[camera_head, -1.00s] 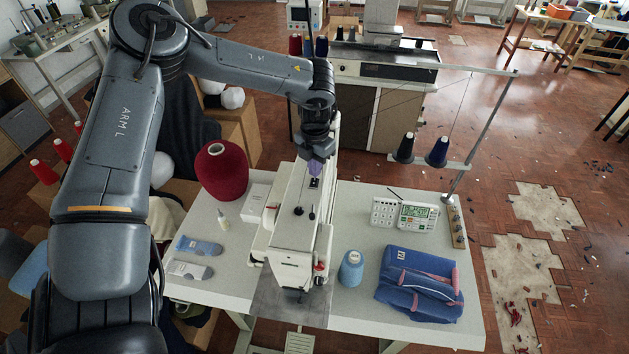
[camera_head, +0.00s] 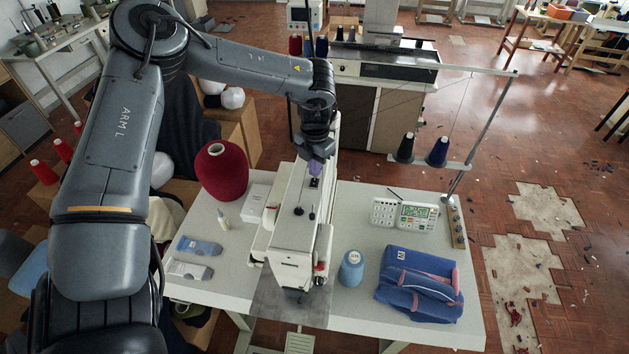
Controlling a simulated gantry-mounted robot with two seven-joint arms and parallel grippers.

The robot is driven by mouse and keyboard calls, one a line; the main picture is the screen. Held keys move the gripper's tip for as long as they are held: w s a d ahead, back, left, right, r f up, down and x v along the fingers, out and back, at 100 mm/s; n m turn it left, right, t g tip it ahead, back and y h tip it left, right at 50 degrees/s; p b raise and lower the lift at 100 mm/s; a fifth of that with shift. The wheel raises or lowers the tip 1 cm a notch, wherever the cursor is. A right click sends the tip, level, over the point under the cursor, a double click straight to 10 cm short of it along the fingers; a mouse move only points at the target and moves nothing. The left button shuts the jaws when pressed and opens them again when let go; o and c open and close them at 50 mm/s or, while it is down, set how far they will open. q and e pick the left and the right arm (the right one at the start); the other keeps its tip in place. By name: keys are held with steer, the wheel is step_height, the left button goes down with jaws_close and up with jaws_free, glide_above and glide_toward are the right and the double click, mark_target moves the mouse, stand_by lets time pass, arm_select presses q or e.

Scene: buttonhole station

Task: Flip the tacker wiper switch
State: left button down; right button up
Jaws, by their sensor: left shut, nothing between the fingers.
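The white sewing machine (camera_head: 293,238) stands in the middle of the pale worktable. A small dark switch-like part (camera_head: 315,183) shows on its top, toward the far end; I cannot tell its position. My left gripper (camera_head: 315,168) comes down from my left arm and is shut, with its purple-grey tips right at or just above that part. I cannot tell whether they touch it. Dark knobs (camera_head: 299,211) stand on the machine's top nearer to me. My right gripper is not in view.
A red thread cone (camera_head: 221,171) and glue bottle (camera_head: 223,219) stand left of the machine. To the right are a light blue spool (camera_head: 351,268), a folded blue garment (camera_head: 419,284), a control panel (camera_head: 405,214) and a thread stand (camera_head: 461,180). Bare tabletop (camera_head: 357,207) lies between machine and panel.

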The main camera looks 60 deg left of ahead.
arm_select(q)
steer(key=shift+f+b, duration=0.9)
steer(key=shift+f, duration=0.1)
stand_by(0.9)
steer(key=shift+r, duration=0.15)
steer(key=shift+r+p, duration=2.2)
steer(key=shift+r, duration=1.15)
